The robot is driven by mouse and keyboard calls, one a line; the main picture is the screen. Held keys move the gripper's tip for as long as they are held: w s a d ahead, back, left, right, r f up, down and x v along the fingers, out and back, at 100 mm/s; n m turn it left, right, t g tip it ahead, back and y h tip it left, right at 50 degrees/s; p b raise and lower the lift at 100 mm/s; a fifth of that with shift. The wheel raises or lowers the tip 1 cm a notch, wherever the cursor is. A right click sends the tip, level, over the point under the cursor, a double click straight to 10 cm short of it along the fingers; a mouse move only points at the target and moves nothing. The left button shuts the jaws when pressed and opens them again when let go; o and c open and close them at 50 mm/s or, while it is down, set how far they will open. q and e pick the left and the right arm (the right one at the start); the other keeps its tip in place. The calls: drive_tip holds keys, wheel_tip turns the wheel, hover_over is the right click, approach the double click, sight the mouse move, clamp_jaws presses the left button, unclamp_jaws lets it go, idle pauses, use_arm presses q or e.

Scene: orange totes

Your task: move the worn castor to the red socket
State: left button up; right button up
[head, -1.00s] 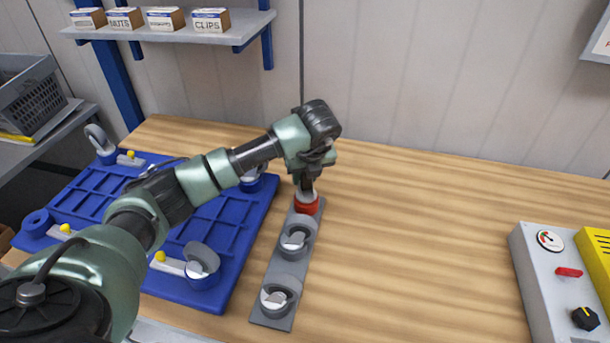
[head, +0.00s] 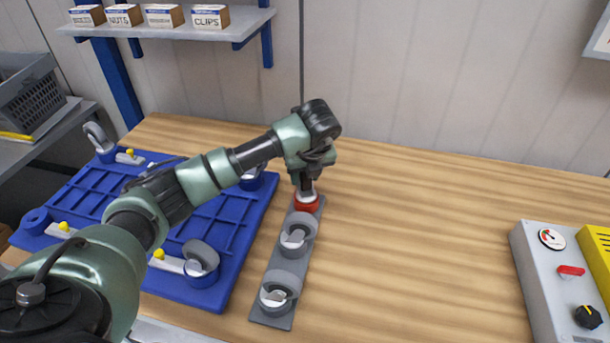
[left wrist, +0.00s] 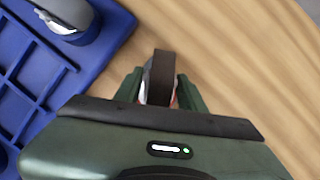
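The red socket (head: 307,203) is at the far end of a grey strip (head: 270,317) on the bench. My left gripper (head: 306,184) points down right above it. In the left wrist view my left gripper (left wrist: 160,88) has a dark castor wheel (left wrist: 161,70) between its two green fingers, which look closed against its sides. I take this wheel for the worn castor. A pale part shows just above the red socket in the head view, and a little red shows beside the wheel in the wrist view. Whether the castor is fully seated is hidden. My right gripper is not seen.
Two grey castors (head: 297,236) (head: 279,296) sit in the nearer places of the strip. A blue tray (head: 220,232) with several castors and yellow-knobbed levers lies left. A grey control box (head: 545,275) stands right. The bench between strip and box is clear.

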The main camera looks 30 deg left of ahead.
use_arm(q)
drive_tip(key=shift+o, duration=1)
drive_tip(key=shift+s, duration=0.1)
drive_tip(key=b+v, duration=0.2)
drive_tip(key=v, duration=0.6)
